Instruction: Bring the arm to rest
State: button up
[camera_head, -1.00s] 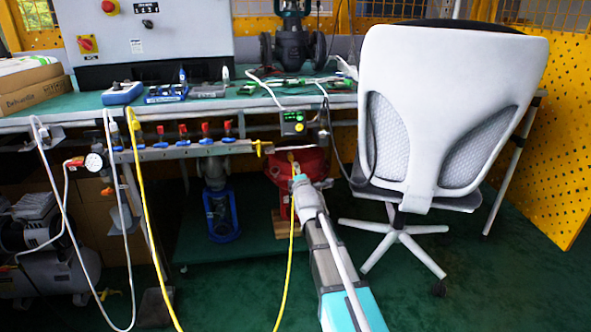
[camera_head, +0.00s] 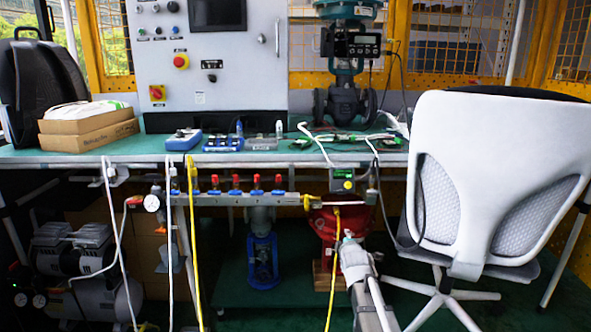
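My arm (camera_head: 366,292) reaches in from the bottom of the picture, right of centre, with its grey-white links pointing forward under the workbench edge. Its far end (camera_head: 349,243) is in front of the red valve body below the bench. The gripper's fingers are too small and hidden to make out, so I cannot tell whether they are open. The valve positioner (camera_head: 364,45) with its small display is mounted on the dark green valve (camera_head: 342,100) on the bench. A small device with a green-yellow face (camera_head: 342,182) hangs at the bench's front edge above the arm's end.
A white office chair (camera_head: 500,165) stands close on the right. The green bench (camera_head: 60,165) carries cardboard boxes (camera_head: 88,132) and a control cabinet (camera_head: 212,90). A manifold with red handles (camera_head: 236,198) runs below its edge. White and yellow hoses (camera_head: 190,255) hang down. A compressor (camera_head: 85,275) stands at left.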

jog(key=s+r+m+g+p, duration=0.2)
jog(key=s+m+g+p, duration=1.3)
jog(key=s, duration=1.7)
notch_tip(320, 180, up, 37)
jog(key=p, duration=3.6)
jog(key=shift+w+a+m+y+p, duration=0.3)
jog(key=shift+w+a, duration=0.05)
jog(key=shift+a, duration=0.05)
